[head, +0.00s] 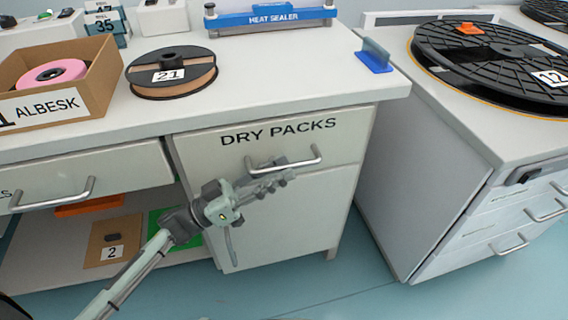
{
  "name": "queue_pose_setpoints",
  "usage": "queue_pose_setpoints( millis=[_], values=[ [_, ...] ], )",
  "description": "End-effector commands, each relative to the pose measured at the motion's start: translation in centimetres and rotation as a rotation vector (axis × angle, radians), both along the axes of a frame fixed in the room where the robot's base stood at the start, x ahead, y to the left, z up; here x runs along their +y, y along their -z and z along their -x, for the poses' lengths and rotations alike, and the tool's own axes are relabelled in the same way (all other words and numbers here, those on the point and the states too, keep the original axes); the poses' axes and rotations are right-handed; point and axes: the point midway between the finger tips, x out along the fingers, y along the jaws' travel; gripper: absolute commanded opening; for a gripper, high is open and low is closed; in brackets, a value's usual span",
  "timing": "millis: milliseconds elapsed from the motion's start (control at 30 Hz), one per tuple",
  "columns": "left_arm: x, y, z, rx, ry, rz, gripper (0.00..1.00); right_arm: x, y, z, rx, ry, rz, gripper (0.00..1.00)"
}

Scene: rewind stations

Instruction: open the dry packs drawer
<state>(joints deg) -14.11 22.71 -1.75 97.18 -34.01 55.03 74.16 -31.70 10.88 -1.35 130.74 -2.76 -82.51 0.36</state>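The dry packs drawer (205,152) is the white front labelled DRY PACKS, under the worktop in the middle of the head view. It looks closed, level with the cabinet front. Its silver bar handle (306,161) runs across the front below the label. My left gripper (281,171) reaches in from the lower left, and its fingers overlap the left and middle part of the handle. The fingers hide part of the bar, and I cannot tell whether they touch or grip it. My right gripper is not in view.
Another drawer (120,171) with its own handle is at left, above an open shelf with a card (101,254) marked 2. The worktop holds a reel (146,83), a cardboard box (98,84) and the heat sealer (240,21). A second cabinet (420,190) stands at right.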

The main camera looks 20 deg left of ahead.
Motion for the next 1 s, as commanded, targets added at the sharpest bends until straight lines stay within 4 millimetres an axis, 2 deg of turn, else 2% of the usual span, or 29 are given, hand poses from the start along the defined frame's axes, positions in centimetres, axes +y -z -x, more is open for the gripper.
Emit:
queue_pose_setpoints(
  millis=[167, 433, 700, 1000],
  values=[
    [-1.0, -0.54, -0.8, -0.001, 0.0, -0.001, 0.33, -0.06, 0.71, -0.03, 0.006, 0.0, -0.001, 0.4],
    [-1.12, -0.56, -0.89, 0.0, 0.0, 0.0, 0.33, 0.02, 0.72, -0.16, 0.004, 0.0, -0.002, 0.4],
    [-1.09, -0.54, -0.87, 0.0, -0.001, 0.0, 0.0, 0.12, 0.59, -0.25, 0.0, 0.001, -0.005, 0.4],
    [-1.07, -0.54, -0.87, 0.0, -0.001, 0.0, 0.0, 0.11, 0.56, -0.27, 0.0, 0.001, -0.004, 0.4]
  ],
)
